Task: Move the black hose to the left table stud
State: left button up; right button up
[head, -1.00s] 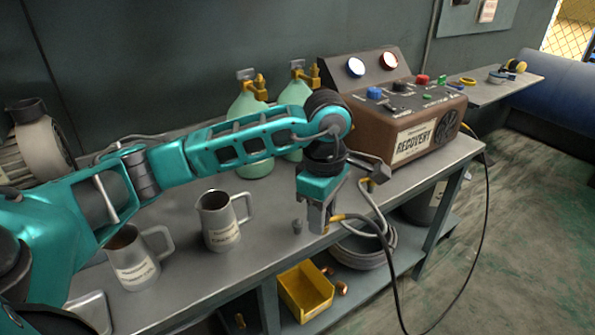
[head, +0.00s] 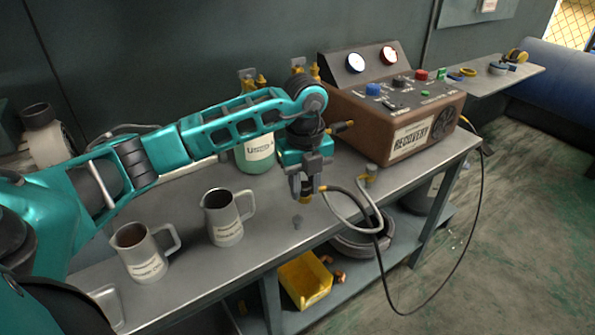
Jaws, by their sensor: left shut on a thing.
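My left gripper (head: 305,190) is shut on the brass-tipped end of a hose, just above the table's front part. The left table stud (head: 297,222), a small grey peg, stands just below the brass tip, which looks apart from it. From the held end a greyish hose (head: 346,196) with a yellow collar loops right over the table edge. The black hose (head: 478,215) hangs from the recovery machine's right side to the floor and rises to meet the loops; which strand continues it is unclear. Another hose end sits at a right stud (head: 370,172). My right gripper is out of view.
Two metal jugs (head: 224,217) (head: 144,252) stand left of the stud. The brown recovery machine (head: 395,110) and a green cylinder (head: 256,150) stand behind. Bare tabletop surrounds the stud.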

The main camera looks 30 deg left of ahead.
pick_arm(q)
jog(key=n, duration=0.2)
jog(key=a+n, duration=0.1)
jog(key=n, duration=0.1)
jog(key=shift+w+r+n+p, duration=0.15)
jog(key=shift+r+n+p, duration=0.05)
jog(key=shift+n+p, duration=0.1)
jog(key=a+n, duration=0.1)
jog(key=n, duration=0.3)
jog(key=b, duration=0.4)
send_over(297, 215)
jog(key=shift+n, duration=0.3)
notch_tip(297, 215, down, 5)
jog(key=shift+r, duration=0.1)
jog(key=shift+f+b, duration=0.3)
jog(key=shift+f, duration=0.6)
jog(key=shift+p, duration=0.65)
jog(key=shift+f+b, duration=0.55)
jog(key=shift+f, duration=0.3)
dwell(0.4)
jog(key=o, duration=1.1)
